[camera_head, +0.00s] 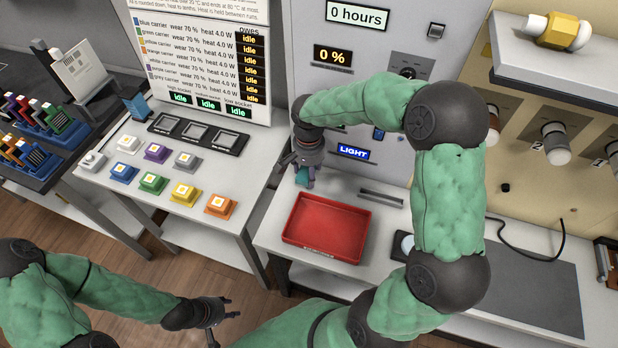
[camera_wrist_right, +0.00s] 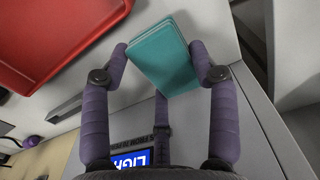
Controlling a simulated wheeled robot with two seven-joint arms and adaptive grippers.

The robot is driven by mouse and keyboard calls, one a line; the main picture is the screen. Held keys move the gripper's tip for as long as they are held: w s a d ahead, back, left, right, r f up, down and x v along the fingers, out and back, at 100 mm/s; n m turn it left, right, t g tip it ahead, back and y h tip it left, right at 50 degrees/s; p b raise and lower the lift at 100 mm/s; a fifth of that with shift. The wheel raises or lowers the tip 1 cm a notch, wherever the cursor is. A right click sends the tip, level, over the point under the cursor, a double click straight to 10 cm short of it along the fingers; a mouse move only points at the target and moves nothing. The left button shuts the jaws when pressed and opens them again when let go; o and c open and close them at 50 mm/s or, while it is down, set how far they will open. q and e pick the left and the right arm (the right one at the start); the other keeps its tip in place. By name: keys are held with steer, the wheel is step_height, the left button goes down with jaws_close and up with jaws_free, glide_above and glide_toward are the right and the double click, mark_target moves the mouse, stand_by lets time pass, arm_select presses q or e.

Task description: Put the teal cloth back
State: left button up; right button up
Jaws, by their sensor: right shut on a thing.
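The teal cloth (camera_head: 302,177) is a small folded pad. My right gripper (camera_head: 305,172) is shut on it, near the front of the grey cabinet and behind the red tray's left back corner. In the right wrist view the cloth (camera_wrist_right: 163,52) sits between the two fingertips of the right gripper (camera_wrist_right: 160,62). I cannot tell whether the cloth touches the white table top. My left gripper (camera_head: 224,322) is open and empty, low at the bottom of the head view, in front of the tables.
A red tray (camera_head: 326,228) stands on the white table, with a bar handle (camera_head: 381,198) to its right. Coloured carriers (camera_head: 184,193) and dark sockets (camera_head: 197,133) stand on the left table. A gap separates the two tables. A lit LIGHT label (camera_head: 353,152) is on the cabinet.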

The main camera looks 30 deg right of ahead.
steer(key=shift+f+b, duration=0.35)
steer(key=shift+f, duration=1.15)
steer(key=shift+f, duration=0.2)
steer(key=o, duration=0.9)
steer(key=shift+o, duration=0.2)
steer(key=shift+r, duration=0.1)
steer(key=shift+r, duration=0.25)
step_height(320, 180, up, 12)
steer(key=p, duration=0.4)
steer(key=shift+a+f, duration=0.1)
